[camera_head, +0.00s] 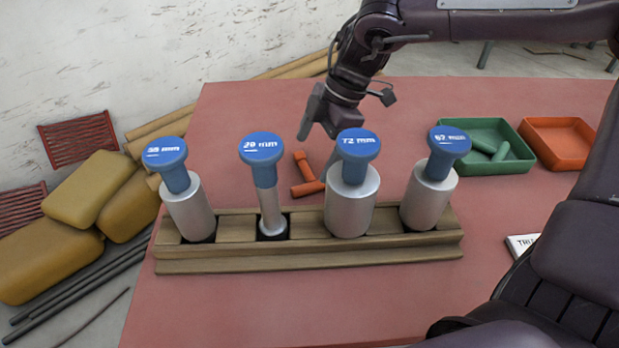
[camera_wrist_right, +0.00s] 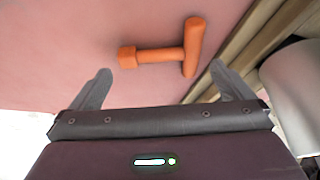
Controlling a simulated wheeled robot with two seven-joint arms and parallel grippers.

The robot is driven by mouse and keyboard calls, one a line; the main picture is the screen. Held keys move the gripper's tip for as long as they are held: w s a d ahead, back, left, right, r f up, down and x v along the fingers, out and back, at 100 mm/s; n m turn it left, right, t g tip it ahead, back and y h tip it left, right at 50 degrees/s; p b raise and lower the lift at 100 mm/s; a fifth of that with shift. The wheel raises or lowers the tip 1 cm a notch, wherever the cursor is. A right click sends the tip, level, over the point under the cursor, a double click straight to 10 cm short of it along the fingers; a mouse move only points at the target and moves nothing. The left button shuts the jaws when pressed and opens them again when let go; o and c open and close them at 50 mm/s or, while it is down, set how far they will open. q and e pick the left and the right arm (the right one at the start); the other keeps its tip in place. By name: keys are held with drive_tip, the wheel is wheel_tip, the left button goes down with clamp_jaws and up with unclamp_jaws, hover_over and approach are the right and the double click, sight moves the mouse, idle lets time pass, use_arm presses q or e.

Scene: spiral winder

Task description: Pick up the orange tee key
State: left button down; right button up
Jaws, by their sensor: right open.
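The orange tee key (camera_head: 305,175) lies on the red table behind the wooden rack, partly hidden in the head view by the 72 mm cylinder. In the right wrist view the tee key (camera_wrist_right: 165,54) shows whole, its crossbar at the right beside the rack and its stem pointing left. My right gripper (camera_head: 318,130) is above the table just behind the tee key. In the right wrist view its two fingers (camera_wrist_right: 165,85) are spread apart with nothing between them, and the tee key lies just beyond the fingertips. My left gripper is not in view.
The wooden rack (camera_head: 310,255) holds several metal cylinders with blue knobs, close in front of the tee key. A green tray (camera_head: 520,165) and an orange tray (camera_head: 572,163) stand at the right. The table left of the tee key is clear.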

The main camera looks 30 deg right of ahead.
sight(307, 168)
drive_tip(key=x, duration=0.3)
drive_tip(key=shift+f, duration=0.35)
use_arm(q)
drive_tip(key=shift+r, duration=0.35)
use_arm(e)
drive_tip(key=c, duration=0.7)
